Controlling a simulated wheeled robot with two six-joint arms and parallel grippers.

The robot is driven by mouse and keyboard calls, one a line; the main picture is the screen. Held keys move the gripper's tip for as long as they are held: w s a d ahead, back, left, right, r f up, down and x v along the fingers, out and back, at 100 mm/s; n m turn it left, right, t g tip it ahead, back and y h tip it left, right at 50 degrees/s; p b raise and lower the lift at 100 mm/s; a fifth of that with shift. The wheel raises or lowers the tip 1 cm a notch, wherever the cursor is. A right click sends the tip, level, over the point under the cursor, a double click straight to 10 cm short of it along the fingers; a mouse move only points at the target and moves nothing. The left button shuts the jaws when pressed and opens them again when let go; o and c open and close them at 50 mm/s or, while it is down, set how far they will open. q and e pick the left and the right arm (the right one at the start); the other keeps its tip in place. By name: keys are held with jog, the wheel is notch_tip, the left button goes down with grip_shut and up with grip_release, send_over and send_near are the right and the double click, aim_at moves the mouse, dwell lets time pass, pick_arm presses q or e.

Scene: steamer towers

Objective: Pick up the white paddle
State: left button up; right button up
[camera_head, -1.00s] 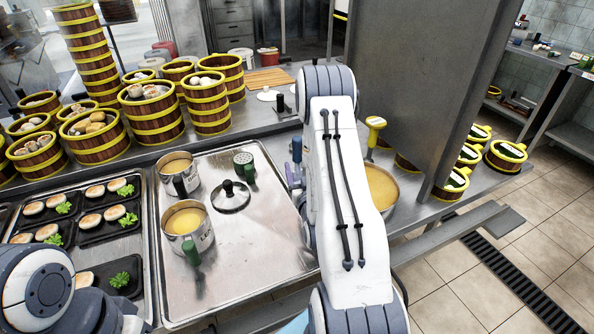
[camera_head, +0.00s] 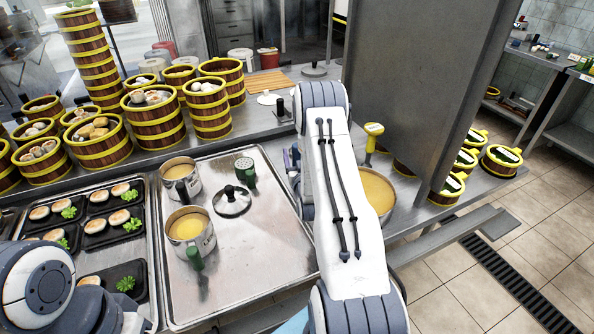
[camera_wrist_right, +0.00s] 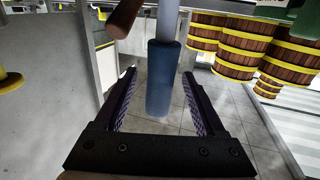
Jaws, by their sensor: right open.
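In the right wrist view, a tool with a blue handle (camera_wrist_right: 160,88) and a pale shaft (camera_wrist_right: 168,20) stands between the fingers of my right gripper (camera_wrist_right: 159,76). Its far end is out of frame, so I cannot tell whether it is the white paddle. My right gripper is open around the handle, with gaps on both sides. In the head view, my right arm hides most of this gripper and tool; a bit of blue shows at the arm's left edge. My left arm shows at the lower left, but its gripper is out of frame.
A brown handle (camera_wrist_right: 124,18) hangs close by. In the head view, a yellow-handled tool (camera_head: 373,130) stands right of my arm near a pot (camera_head: 379,188). Steamer baskets (camera_head: 154,117), two mugs (camera_head: 190,228) and a lid (camera_head: 232,200) stand left. A grey panel (camera_head: 420,80) rises at right.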

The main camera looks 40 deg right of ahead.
grip_shut()
jog(key=shift+r, duration=0.1)
jog(key=shift+r, duration=0.5)
notch_tip(320, 180, up, 2)
jog(key=shift+r+b, duration=0.25)
jog(key=shift+b, duration=0.15)
jog(key=s+d+r+b, duration=0.2)
jog(key=s+d+r, duration=0.3)
jog(key=s, duration=0.5)
notch_tip(320, 180, up, 2)
jog(key=shift+d+r, duration=0.15)
jog(key=shift+d, duration=0.2)
jog(key=shift+s, duration=0.1)
